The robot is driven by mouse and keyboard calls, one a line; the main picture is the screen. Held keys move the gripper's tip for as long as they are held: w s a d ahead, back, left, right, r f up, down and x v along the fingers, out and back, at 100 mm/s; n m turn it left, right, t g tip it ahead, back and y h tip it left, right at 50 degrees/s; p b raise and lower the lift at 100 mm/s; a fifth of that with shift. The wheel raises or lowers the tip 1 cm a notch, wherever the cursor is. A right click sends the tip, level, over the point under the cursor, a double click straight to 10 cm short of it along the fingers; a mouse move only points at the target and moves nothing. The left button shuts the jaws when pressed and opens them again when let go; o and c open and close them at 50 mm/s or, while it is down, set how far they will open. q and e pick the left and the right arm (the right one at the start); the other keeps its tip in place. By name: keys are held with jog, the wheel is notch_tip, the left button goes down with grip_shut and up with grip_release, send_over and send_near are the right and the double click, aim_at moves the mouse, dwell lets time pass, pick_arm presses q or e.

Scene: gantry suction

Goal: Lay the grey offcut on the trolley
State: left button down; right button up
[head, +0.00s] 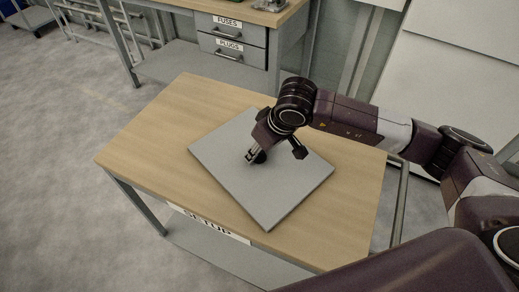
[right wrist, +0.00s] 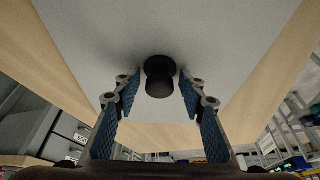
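The grey offcut (head: 225,150) is a flat square sheet lying turned at an angle on the wooden table (head: 140,140). It fills the upper middle of the right wrist view (right wrist: 100,40). A black knob-like suction piece (right wrist: 159,80) stands against its face. My right gripper (head: 255,157) is over the middle of the sheet. Its two blue-padded fingers are open, one on each side of the black piece, with a visible gap on each side. My left gripper is not in view. A low wheeled trolley (head: 30,17) shows partly at the far top left.
The table carries a SETUP label on its front edge. A workbench (head: 270,15) with drawers marked FUSES and PLUGS stands behind. A metal rack (head: 85,15) stands at the upper left. The grey floor (head: 50,110) at left is clear.

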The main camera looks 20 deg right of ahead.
jog(key=shift+r, duration=0.45)
jog(key=b+v, duration=0.1)
jog(key=v, duration=1)
jog(key=shift+s+r+b, duration=0.15)
jog(key=shift+s+b, duration=0.05)
jog(key=shift+b, duration=0.15)
